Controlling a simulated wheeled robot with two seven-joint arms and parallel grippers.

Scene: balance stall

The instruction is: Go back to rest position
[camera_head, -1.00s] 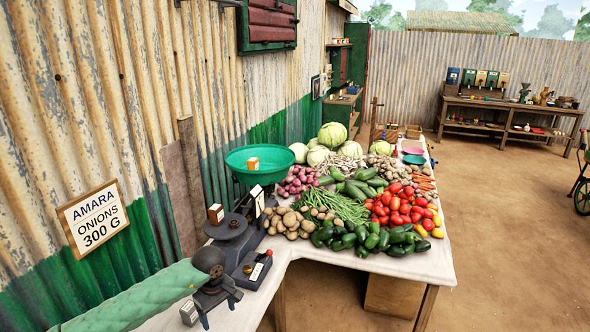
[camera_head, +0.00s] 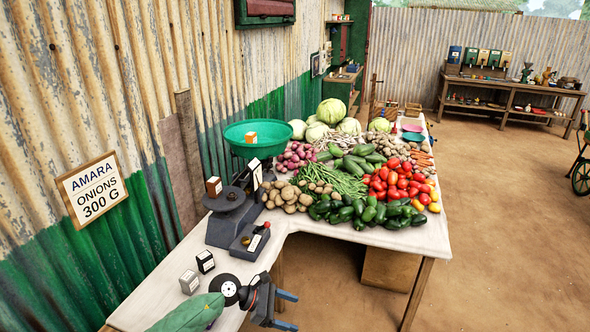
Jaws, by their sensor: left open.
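My left gripper (camera_head: 286,309) is at the bottom of the head view, beyond the front edge of the white-topped table (camera_head: 395,237). Its two blue-tipped fingers are apart with nothing between them. My left arm comes in low at the bottom left in a green sleeve. My right gripper does not show. A dark balance scale (camera_head: 236,212) stands on the table, with a green bowl (camera_head: 238,131) on its far side holding a small orange and white block (camera_head: 251,138). A brown and white block (camera_head: 214,187) sits on its near plate.
Two small weight blocks, one pale (camera_head: 189,282) and one black (camera_head: 205,261), stand near my left arm. Piled vegetables, including tomatoes (camera_head: 395,180), cover the far table. A sign (camera_head: 92,187) hangs on the corrugated wall at left. Open ground lies right.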

